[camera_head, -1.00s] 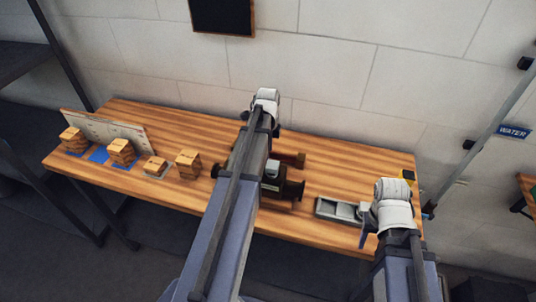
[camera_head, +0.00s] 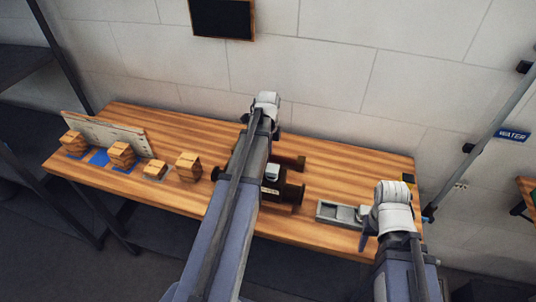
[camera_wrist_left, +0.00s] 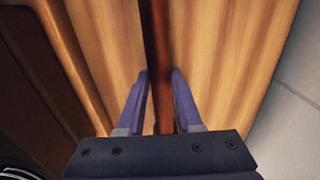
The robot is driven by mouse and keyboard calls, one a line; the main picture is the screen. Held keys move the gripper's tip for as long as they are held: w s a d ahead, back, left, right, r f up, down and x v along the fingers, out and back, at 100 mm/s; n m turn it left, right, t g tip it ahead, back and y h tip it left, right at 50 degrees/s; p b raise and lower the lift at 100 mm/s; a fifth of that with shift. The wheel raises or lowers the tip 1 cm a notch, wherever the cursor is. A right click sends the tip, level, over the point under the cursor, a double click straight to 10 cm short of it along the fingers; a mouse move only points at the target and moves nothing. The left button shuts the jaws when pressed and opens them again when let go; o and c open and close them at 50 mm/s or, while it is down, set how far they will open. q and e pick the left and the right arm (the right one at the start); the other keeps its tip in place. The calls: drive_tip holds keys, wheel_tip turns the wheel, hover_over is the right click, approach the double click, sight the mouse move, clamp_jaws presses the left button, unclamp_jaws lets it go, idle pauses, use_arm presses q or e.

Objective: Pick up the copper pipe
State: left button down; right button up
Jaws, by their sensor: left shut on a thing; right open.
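The copper pipe (camera_wrist_left: 155,35) is a thin reddish-brown bar that runs from the top of the left wrist view down between the fingers of my left gripper (camera_wrist_left: 160,80). The gripper is shut on it above the wooden table. In the head view the pipe's right end (camera_head: 292,161) shows behind the dark brown tram boiler (camera_head: 284,191). My left arm hides the rest of the pipe and the left fingers there. My right gripper (camera_head: 368,228) is open and empty at the table's front right, beside a grey tray (camera_head: 340,212).
The wooden table (camera_head: 345,178) stands against a pale block wall. Several wooden blocks (camera_head: 122,154) sit at its left, by a pale upright board (camera_head: 105,131). The right back of the table is mostly clear. A dark-framed board (camera_head: 222,18) hangs on the wall.

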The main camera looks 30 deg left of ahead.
use_arm(q)
wheel_tip(320, 180, up, 9)
drive_tip(key=p, duration=0.9)
drive_tip(key=shift+r, duration=0.2)
drive_tip(key=shift+a, duration=0.1)
